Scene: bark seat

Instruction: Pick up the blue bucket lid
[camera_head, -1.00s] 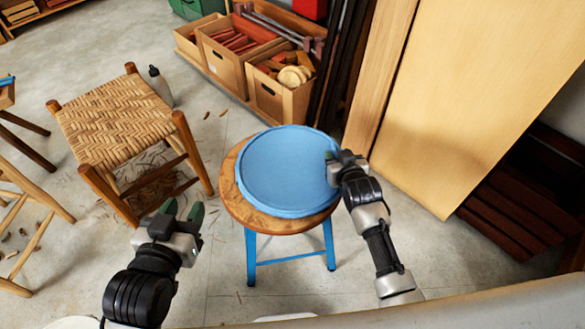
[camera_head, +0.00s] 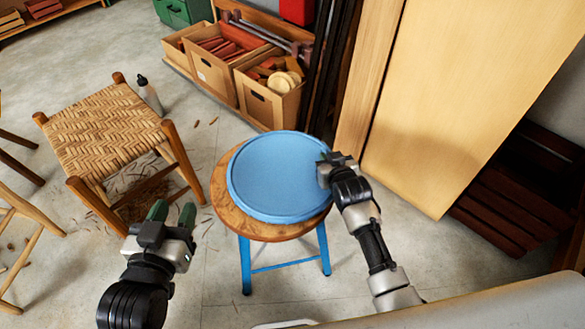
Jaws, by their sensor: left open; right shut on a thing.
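The blue bucket lid (camera_head: 278,176) is round and lies over the wooden top of a stool (camera_head: 236,214) with blue legs. Its right part reaches to the stool's edge, and more wood shows on the left. My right gripper (camera_head: 326,165) is shut on the lid's right rim; its fingertips are partly hidden by the gripper body. My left gripper (camera_head: 172,213) is open and empty, with green-tipped fingers, to the left of the stool and apart from the lid.
A woven-seat stool (camera_head: 108,143) stands at the left, with a bottle (camera_head: 149,95) behind it. Wooden boxes (camera_head: 262,98) of parts stand at the back. Large wooden panels (camera_head: 440,100) lean at the right. Shavings lie on the floor.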

